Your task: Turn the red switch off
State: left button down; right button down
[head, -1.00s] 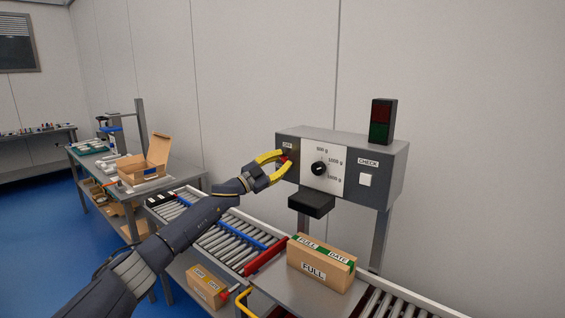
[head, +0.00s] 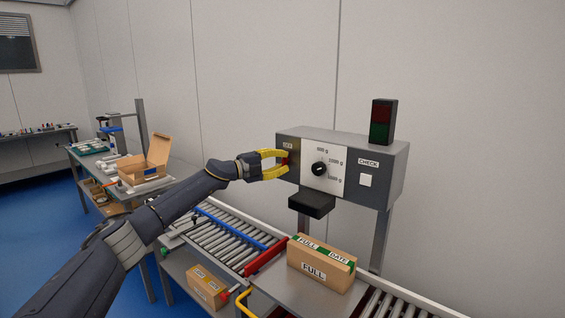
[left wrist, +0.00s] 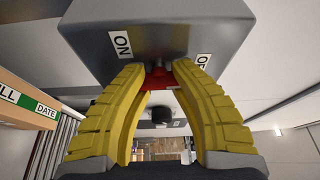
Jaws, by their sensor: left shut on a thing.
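The grey control box (head: 355,147) stands on posts behind the conveyor. The red switch (left wrist: 159,79) sits on its left end face and shows between my fingertips in the left wrist view. An ON label (left wrist: 122,43) and a partly hidden OFF label (left wrist: 202,62) flank it. My left gripper (head: 286,161), with yellow fingers, reaches the box from the left and is shut on the red switch. In the left wrist view the gripper (left wrist: 160,72) covers part of the switch, so its exact setting is hard to tell. My right gripper is not in view.
The box front carries a black dial (head: 320,169) and a white CHECK button (head: 365,180); a dark signal lamp (head: 382,122) stands on top. A FULL carton (head: 320,265) sits below by the roller conveyor (head: 225,238). An open carton (head: 150,165) is on the left bench.

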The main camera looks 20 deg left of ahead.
pick_arm(q)
jog(key=shift+d+m, duration=0.1)
jog(key=shift+m, duration=0.5)
jog(key=c, duration=0.7)
grip_release()
jog(key=shift+s, duration=0.1)
jog(key=shift+o, duration=0.5)
jog(key=shift+f, duration=0.15)
jog(key=v, duration=1.2)
jog(key=shift+r, duration=0.35)
